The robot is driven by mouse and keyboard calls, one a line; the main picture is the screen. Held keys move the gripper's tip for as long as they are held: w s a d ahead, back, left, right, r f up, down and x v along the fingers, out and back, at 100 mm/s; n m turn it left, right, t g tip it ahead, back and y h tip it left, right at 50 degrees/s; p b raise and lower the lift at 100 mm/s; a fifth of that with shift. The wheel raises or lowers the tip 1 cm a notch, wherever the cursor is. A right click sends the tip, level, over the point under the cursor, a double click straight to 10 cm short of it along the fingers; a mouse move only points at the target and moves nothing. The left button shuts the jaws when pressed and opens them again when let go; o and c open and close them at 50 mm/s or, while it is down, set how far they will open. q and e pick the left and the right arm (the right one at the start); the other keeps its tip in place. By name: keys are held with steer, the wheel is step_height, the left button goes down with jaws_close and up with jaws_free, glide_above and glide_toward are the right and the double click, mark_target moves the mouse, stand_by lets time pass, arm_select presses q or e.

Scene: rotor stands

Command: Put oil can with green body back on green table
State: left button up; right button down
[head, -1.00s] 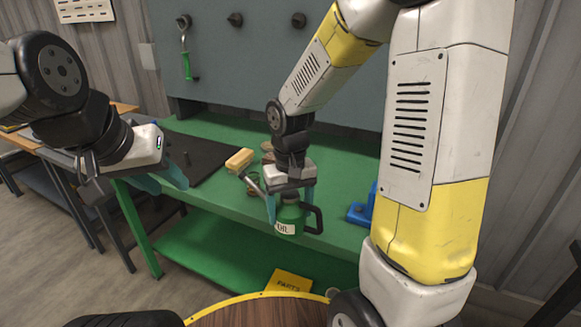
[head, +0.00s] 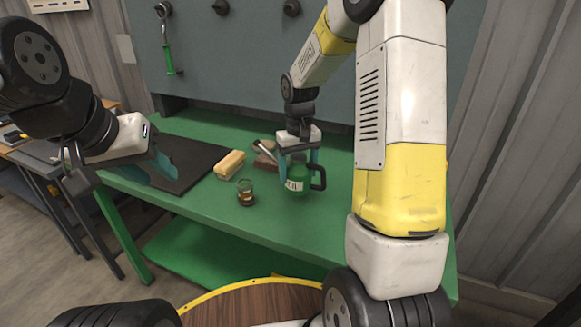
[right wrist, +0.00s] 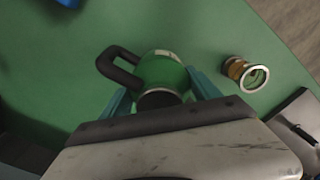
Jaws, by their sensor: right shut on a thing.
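My left gripper (head: 150,172) looks open and empty, at the table's left end.
A small glass jar with brown contents (head: 246,193) stands left of the can. A dark mat (head: 185,167) covers the table's left part. The front right tabletop is clear.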

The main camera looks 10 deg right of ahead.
steer(key=shift+w+d, duration=0.5)
steer(key=shift+w, duration=0.4)
steer(key=shift+f, duration=1.8)
steer(key=shift+f, duration=0.1)
steer(key=shift+c, duration=0.8)
jaws_free()
